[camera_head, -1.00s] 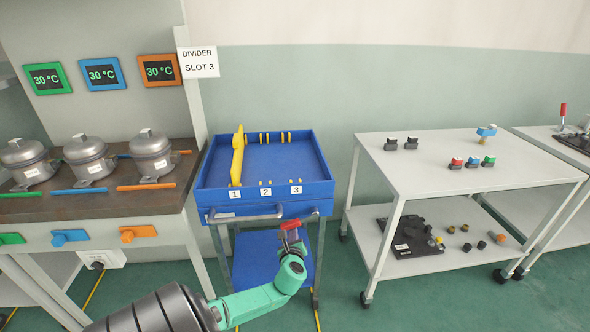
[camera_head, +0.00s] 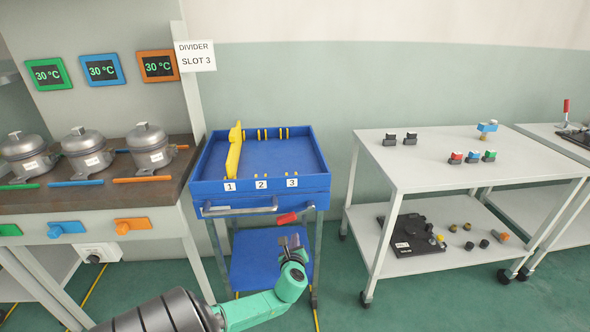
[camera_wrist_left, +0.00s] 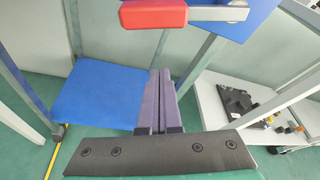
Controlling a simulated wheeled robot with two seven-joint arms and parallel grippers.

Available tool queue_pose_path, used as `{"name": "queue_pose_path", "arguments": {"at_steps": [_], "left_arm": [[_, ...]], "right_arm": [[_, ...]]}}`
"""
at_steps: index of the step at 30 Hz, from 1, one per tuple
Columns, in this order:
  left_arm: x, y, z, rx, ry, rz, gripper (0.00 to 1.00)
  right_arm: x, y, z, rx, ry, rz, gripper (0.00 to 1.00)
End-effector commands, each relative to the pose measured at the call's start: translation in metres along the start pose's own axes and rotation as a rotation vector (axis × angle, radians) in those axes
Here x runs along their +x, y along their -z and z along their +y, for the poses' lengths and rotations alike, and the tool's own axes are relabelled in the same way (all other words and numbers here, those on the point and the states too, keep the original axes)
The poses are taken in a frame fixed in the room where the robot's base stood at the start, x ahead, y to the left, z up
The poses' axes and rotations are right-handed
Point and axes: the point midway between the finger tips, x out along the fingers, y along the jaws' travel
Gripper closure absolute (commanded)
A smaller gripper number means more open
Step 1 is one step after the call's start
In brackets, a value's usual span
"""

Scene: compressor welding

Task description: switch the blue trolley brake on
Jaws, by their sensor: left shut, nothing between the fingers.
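The blue trolley (camera_head: 262,192) stands in front of me, with a blue lower shelf (camera_head: 262,258). Its brake lever has a red handle (camera_head: 286,218) at the front right, below the tray. In the left wrist view the red handle (camera_wrist_left: 153,14) lies roughly level at the top, its metal shank to the right. My left gripper (camera_head: 290,241) is just below the handle and looks apart from it. In the left wrist view its fingers (camera_wrist_left: 158,98) are together with nothing between them. My right gripper is not in view.
A yellow divider (camera_head: 235,155) stands at slot 1 of the tray. A grey bar handle (camera_head: 240,209) crosses the trolley's front left. A compressor bench (camera_head: 100,198) stands close on the left and a two-shelf white table (camera_head: 420,176) on the right. Green floor shows between them.

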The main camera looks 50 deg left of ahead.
Motion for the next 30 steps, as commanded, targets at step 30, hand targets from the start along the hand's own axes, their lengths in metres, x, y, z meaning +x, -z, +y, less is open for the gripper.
{"name": "queue_pose_path", "arguments": {"at_steps": [30], "left_arm": [[-0.078, -0.004, -0.003, -0.001, -0.002, 0.0, 1.0]], "right_arm": [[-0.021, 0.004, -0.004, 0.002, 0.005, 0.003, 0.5]]}}
